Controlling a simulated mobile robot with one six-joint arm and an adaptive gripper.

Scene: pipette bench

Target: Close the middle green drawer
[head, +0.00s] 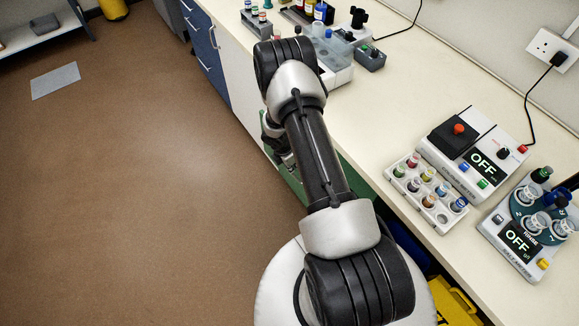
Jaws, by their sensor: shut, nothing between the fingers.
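Green drawer fronts (293,184) show in the head view below the bench edge, on both sides of my arm. My arm covers much of them, so I cannot tell which one is the middle drawer or how far it stands out. My gripper (287,160) is at the green fronts, low beside the bench and partly hidden behind my forearm. It is shut with nothing in it. I cannot tell whether it touches a drawer.
Blue drawers (208,50) with bar handles are farther along. A vial rack (428,192) and two devices reading OFF (467,148) (529,232) stand on the bench (420,90). A yellow bin (458,305) is under it.

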